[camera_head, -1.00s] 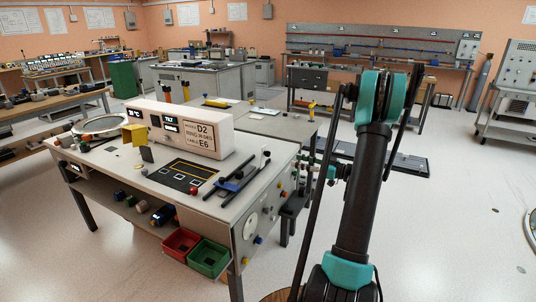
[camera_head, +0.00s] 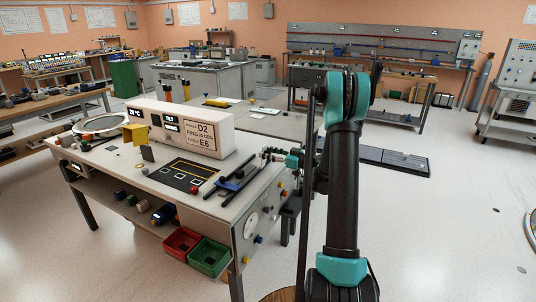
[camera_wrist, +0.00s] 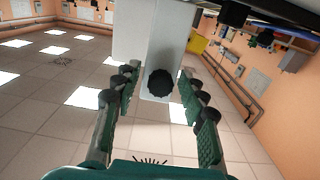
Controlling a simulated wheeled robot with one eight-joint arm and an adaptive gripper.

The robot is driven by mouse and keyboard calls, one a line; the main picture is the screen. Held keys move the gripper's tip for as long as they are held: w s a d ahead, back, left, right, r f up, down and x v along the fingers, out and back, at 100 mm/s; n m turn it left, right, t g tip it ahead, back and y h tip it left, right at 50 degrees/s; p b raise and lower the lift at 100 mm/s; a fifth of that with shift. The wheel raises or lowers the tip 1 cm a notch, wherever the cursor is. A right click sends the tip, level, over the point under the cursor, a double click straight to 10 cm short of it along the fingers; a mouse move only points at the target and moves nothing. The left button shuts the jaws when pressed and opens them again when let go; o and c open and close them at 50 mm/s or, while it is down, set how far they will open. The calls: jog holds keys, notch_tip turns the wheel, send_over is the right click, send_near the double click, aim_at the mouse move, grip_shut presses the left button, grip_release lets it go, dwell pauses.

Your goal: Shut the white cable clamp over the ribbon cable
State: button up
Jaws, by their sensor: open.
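My gripper (camera_head: 267,155) is at the right end of the near workbench, just above the blue bracket and black rods. In the wrist view my gripper (camera_wrist: 157,80) is open, with a finger on each side of a round black knob (camera_wrist: 160,84). The knob sits in front of a pale grey-white block (camera_wrist: 165,42); I cannot tell whether the fingers touch either. I cannot make out the white cable clamp or the ribbon cable in either view.
The near bench (camera_head: 130,168) carries a white display box (camera_head: 180,128), a black marked panel (camera_head: 185,174), a yellow block (camera_head: 134,133) and a blue bracket (camera_head: 236,182). Red (camera_head: 181,242) and green (camera_head: 209,257) bins sit below.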

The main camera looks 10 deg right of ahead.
jog(key=shift+c, duration=0.3)
grip_shut()
